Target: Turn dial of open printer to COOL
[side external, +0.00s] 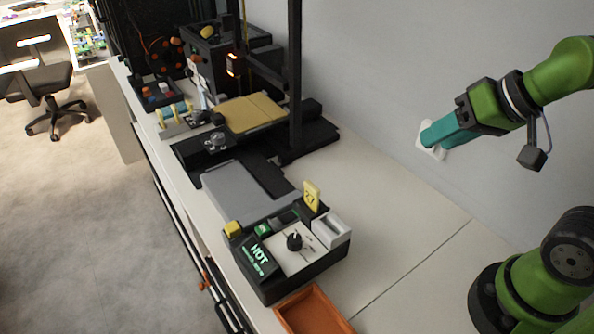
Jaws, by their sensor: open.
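The dial (294,240) is a small black knob on a white panel on top of the black control unit at the front of the counter. A dark display beside it reads HOT (260,254) in green-white letters, with smaller text too small to read. The open printer (290,98) has a black upright frame and a tan bed (247,112) further back on the counter. My gripper (425,142), with teal fingers, is open and empty, high at the right near the wall. It is well away from the dial and touches nothing that I can make out.
An orange tray (312,312) stands just in front of the control unit. A yellow tag (311,195) stands up behind the dial, and a grey plate (245,192) lies further back. The counter right of the unit (405,225) is clear.

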